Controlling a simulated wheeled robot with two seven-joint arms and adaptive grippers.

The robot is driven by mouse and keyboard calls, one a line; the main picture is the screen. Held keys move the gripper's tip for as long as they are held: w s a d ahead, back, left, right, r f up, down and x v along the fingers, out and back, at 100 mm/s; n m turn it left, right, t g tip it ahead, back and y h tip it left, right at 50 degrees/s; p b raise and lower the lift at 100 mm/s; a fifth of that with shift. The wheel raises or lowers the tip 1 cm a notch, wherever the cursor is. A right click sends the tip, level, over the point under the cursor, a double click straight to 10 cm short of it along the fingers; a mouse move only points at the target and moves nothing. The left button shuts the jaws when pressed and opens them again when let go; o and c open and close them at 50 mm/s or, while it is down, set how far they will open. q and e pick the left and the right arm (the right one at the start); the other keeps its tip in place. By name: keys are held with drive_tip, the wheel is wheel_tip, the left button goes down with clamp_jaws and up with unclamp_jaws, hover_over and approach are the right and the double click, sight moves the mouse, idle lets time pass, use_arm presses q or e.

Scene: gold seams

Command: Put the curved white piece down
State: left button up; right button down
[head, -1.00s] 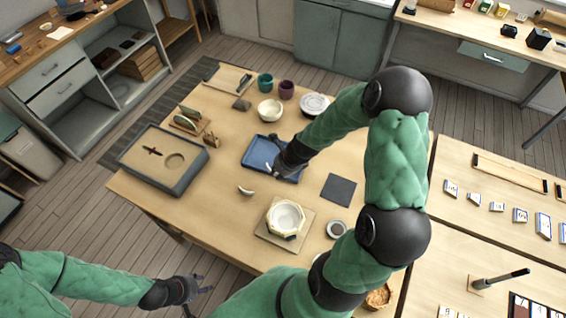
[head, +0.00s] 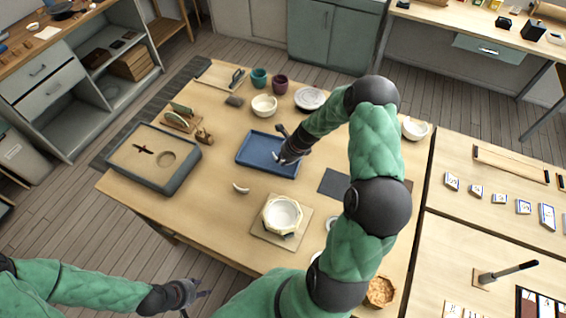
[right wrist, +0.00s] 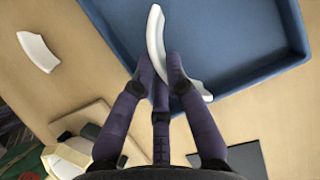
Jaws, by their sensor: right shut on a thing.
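A curved white piece (right wrist: 156,32) is pinched between the fingers of my right gripper (right wrist: 163,75). It lies over the blue tray (right wrist: 232,30); I cannot tell if it touches the tray. In the head view my right gripper (head: 284,158) is at the right part of the blue tray (head: 252,156) and mostly hides the piece. A second curved white piece (head: 241,188) lies loose on the table in front of the tray, also in the right wrist view (right wrist: 38,51). My left gripper (head: 196,298) is empty at the lower left, off the table, fingers apart.
A white bowl (head: 284,212) in a pale holder stands on a board (head: 262,233) near the front. A dark flat square (head: 333,182) lies right of the tray. A grey-edged sand box (head: 130,165) is left. Bare table lies between the box and tray.

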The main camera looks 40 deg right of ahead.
drive_tip(key=shift+f, duration=0.55)
drive_tip(key=shift+f, duration=0.1)
drive_tip(key=c, duration=1.3)
unclamp_jaws()
drive_tip(key=shift+o, duration=0.2)
drive_tip(key=shift+r, duration=0.3)
drive_tip(key=p+v, duration=0.3)
drive_tip(key=v, duration=0.8)
drive_tip(key=shift+s+d+r, duration=0.15)
drive_tip(key=shift+s+r, duration=0.05)
drive_tip(key=shift+s, duration=0.1)
